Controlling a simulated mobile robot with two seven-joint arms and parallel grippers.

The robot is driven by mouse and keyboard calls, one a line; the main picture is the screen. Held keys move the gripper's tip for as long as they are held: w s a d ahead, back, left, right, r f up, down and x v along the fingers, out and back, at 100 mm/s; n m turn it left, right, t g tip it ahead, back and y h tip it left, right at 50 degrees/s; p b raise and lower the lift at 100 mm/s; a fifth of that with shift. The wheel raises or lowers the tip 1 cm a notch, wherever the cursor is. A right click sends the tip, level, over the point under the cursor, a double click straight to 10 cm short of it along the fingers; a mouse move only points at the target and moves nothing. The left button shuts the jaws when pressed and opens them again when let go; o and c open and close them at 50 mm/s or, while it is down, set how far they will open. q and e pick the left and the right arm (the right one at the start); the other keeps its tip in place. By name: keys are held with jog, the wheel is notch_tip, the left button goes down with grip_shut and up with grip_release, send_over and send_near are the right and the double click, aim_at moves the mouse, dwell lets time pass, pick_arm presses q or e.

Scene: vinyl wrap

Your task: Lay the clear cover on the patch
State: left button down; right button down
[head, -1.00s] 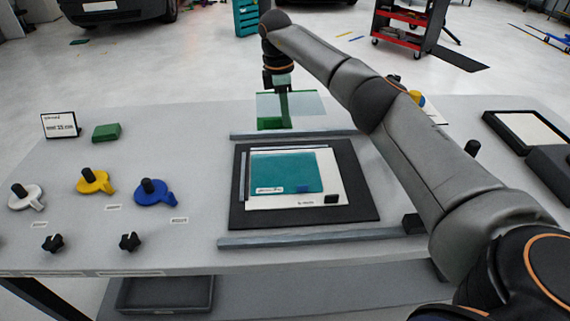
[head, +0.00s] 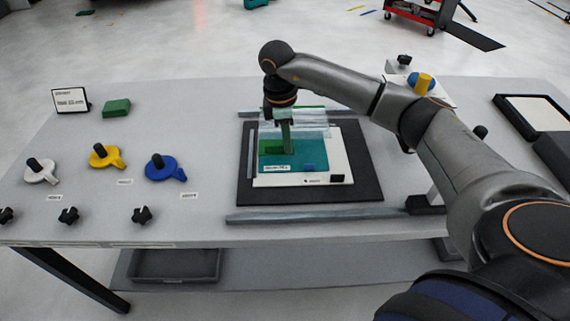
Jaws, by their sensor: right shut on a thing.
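The teal patch (head: 300,160) lies on a white card on a black board on the table. The clear cover (head: 312,123) is a see-through sheet with a green part at its lower left. It hangs over the far part of the patch and the board's far edge. My right gripper (head: 286,143) points down and is shut on the clear cover; its fingertips are hard to make out against the green. I cannot tell whether the cover touches the patch. My left gripper is out of view.
The black board (head: 362,185) lies between two grey bars, the near one (head: 310,216) clear in view. White, yellow (head: 104,157) and blue (head: 163,168) knobbed tools, several black knobs and a green block (head: 116,107) stand left. A framed pad (head: 533,119) lies at the right.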

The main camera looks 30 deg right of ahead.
jog(key=shift+s+a+f, duration=0.4)
jog(key=shift+f, duration=0.25)
jog(key=shift+s+a+f, duration=0.35)
jog(key=shift+f, duration=0.25)
jog(key=f, duration=0.1)
jog(key=f+p, duration=0.1)
jog(key=f, duration=0.1)
jog(key=shift+s+a, duration=0.25)
jog(key=shift+s, duration=0.1)
jog(key=shift+f, duration=0.55)
jog(key=c, duration=1)
grip_release()
jog(key=shift+f, duration=0.1)
jog(key=shift+w, duration=0.1)
jog(key=shift+r, duration=0.3)
jog(key=r, duration=0.4)
jog(key=r+b, duration=0.1)
jog(key=r, duration=0.2)
jog(key=a+r, duration=0.1)
jog(key=r, duration=0.3)
jog(key=shift+w+r, duration=0.25)
jog(key=shift+r, duration=0.05)
